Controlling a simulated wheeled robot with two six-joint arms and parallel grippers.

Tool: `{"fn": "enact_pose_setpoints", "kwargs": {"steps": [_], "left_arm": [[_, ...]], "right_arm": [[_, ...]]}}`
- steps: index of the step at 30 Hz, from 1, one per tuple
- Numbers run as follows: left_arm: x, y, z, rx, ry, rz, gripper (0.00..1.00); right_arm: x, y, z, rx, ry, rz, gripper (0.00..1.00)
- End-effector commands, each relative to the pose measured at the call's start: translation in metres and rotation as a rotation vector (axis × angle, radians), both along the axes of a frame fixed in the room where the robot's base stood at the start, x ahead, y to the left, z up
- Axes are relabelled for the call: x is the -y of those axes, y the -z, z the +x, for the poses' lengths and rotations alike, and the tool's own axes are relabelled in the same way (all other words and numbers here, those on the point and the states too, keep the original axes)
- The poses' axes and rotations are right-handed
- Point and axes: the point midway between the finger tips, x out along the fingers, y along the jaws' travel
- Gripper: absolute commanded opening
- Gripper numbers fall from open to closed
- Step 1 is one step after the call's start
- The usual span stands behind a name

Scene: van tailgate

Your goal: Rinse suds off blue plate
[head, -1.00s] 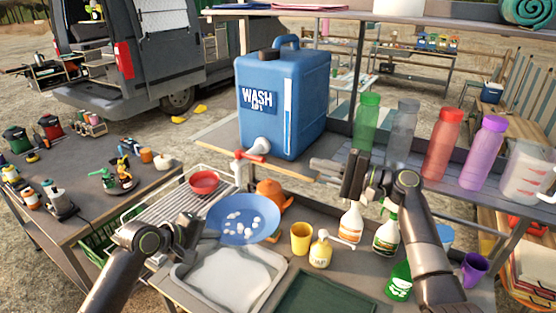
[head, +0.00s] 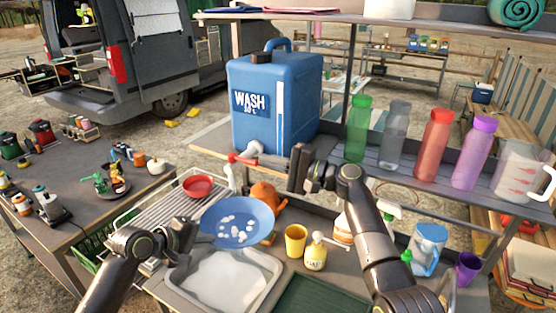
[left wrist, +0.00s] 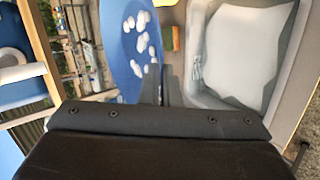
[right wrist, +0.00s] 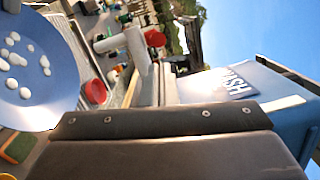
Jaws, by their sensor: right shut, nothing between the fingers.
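The blue plate (head: 238,222), with several white suds blobs (head: 238,230) on it, is tilted above the back of the wash basin (head: 222,282). My left gripper (head: 190,236) is shut on its left rim; the left wrist view shows the plate (left wrist: 128,45) edge between the fingers. The blue WASH water container (head: 275,105) stands on the shelf. Its white tap with a red lever (head: 243,159) is above the plate, and the tap also shows in the right wrist view (right wrist: 130,43). My right gripper (head: 302,170) is shut and empty, right of the tap and apart from it.
A red bowl (head: 198,187) sits on the drying rack (head: 165,212). Several coloured bottles (head: 432,140) line the right shelf.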

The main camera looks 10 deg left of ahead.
Motion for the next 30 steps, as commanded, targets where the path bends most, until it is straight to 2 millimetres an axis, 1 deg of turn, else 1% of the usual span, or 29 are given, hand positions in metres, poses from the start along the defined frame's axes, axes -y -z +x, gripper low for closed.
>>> {"fn": "enact_pose_setpoints", "kwargs": {"steps": [6,20,27,30], "left_arm": [[0.000,-0.001,0.000,0.002,0.001,0.000,0.00],[0.000,-0.001,0.000,0.002,0.001,0.000,0.00],[0.000,-0.001,0.000,0.002,0.001,0.000,0.00],[0.000,-0.001,0.000,0.002,0.001,0.000,0.00]], "right_arm": [[-0.005,-0.002,-0.010,-0.001,0.000,0.000,0.00],[-0.006,-0.003,-0.013,0.000,0.000,0.001,0.00],[-0.013,-0.004,-0.030,-0.001,0.000,0.002,0.00],[-0.014,-0.004,-0.034,0.000,0.001,0.001,0.00]]}}
